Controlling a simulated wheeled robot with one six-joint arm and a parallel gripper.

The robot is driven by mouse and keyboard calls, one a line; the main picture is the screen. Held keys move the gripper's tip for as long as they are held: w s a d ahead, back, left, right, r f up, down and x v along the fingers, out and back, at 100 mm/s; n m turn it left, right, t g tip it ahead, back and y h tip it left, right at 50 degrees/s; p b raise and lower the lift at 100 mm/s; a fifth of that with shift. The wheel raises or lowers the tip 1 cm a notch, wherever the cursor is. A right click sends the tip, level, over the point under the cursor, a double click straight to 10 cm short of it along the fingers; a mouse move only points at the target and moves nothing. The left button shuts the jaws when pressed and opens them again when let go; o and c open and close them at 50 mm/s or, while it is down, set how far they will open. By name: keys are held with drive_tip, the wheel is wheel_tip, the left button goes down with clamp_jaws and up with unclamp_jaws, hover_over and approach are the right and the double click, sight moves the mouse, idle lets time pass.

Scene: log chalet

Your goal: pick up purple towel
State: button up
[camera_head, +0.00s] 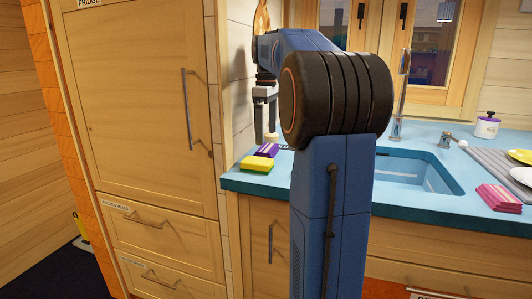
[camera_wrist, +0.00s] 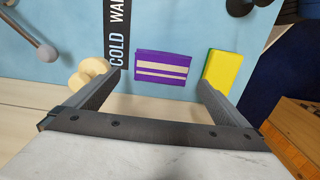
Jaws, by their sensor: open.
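The purple towel (camera_head: 267,150) is a small folded cloth with pale stripes. It lies on the blue counter, near its left end, behind a yellow and green sponge. In the wrist view the purple towel (camera_wrist: 163,67) shows between my two fingers and beyond their tips, with the yellow and green sponge (camera_wrist: 222,70) to its right. My gripper (camera_head: 266,138) hangs downward over the left end of the counter, close to the towel in the head view. In the wrist view my gripper (camera_wrist: 160,83) is open with nothing between its fingers.
The yellow and green sponge (camera_head: 257,164) sits at the counter's front left. A tall wooden fridge cabinet (camera_head: 140,90) stands left. The sink (camera_head: 415,172) lies right, with a pink striped cloth (camera_head: 499,198) beyond. A cream-coloured object (camera_wrist: 88,74) is near my left finger.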

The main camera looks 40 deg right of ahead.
sight(266, 148)
drive_tip(key=shift+s+a+f, duration=0.1)
drive_tip(key=shift+f, duration=1.35)
drive_tip(key=shift+s+a+f, duration=0.1)
drive_tip(key=shift+f, duration=1.3)
drive_tip(key=shift+w, duration=0.1)
drive_tip(key=c, duration=0.9)
